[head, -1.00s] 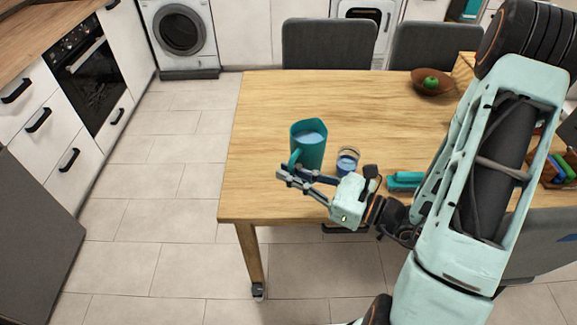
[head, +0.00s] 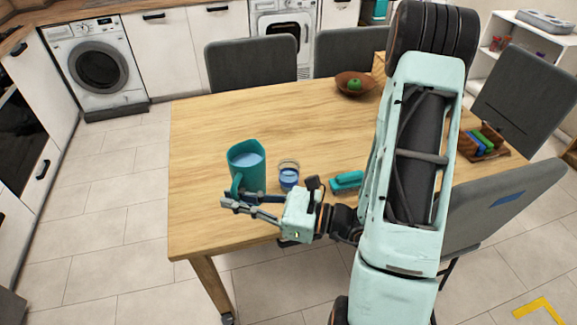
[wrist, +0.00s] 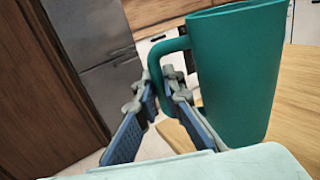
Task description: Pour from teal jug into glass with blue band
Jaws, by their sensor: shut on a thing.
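The teal jug (head: 250,160) holds a pale bluish liquid and looks upright at the left part of the table. In the wrist view the jug (wrist: 238,70) fills the right side, its handle toward my fingers. My gripper (head: 232,200) is shut on the jug's handle; in the wrist view its two fingers (wrist: 162,95) close around the handle. The glass with blue band (head: 289,176) stands on the table just right of the jug, close beside it. Whether the jug's base touches the table is hard to tell.
A teal object (head: 346,181) lies right of the glass, near my arm. A brown bowl (head: 355,84) with a green fruit stands at the back. A wooden holder (head: 484,143) with coloured items is at the right. Grey chairs surround the wooden table (head: 215,125), whose left part is clear.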

